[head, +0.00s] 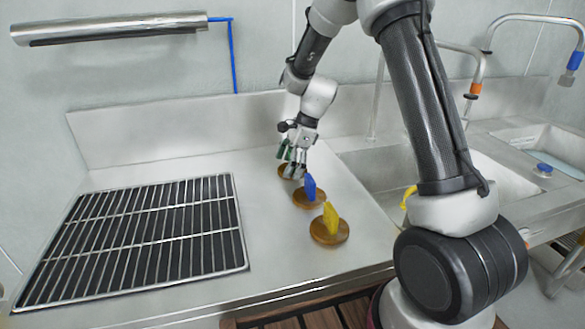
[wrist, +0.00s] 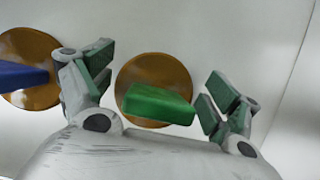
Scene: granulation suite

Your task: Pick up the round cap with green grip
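The round cap with green grip is a brown disc with a green block standing on it. In the head view the disc (head: 284,173) is the farthest of three caps, mostly behind my gripper (head: 294,163). In the wrist view the green grip (wrist: 158,104) lies between the two fingers of my gripper (wrist: 158,75), over its disc (wrist: 160,72). The fingers are open, with a visible gap on each side of the grip. Neither finger appears to touch it. The fingers have green pads.
A cap with a blue grip (head: 310,187) stands close by, beside my left finger in the wrist view (wrist: 22,76). A cap with a yellow grip (head: 330,219) is nearer the counter's front. A wall rises behind.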

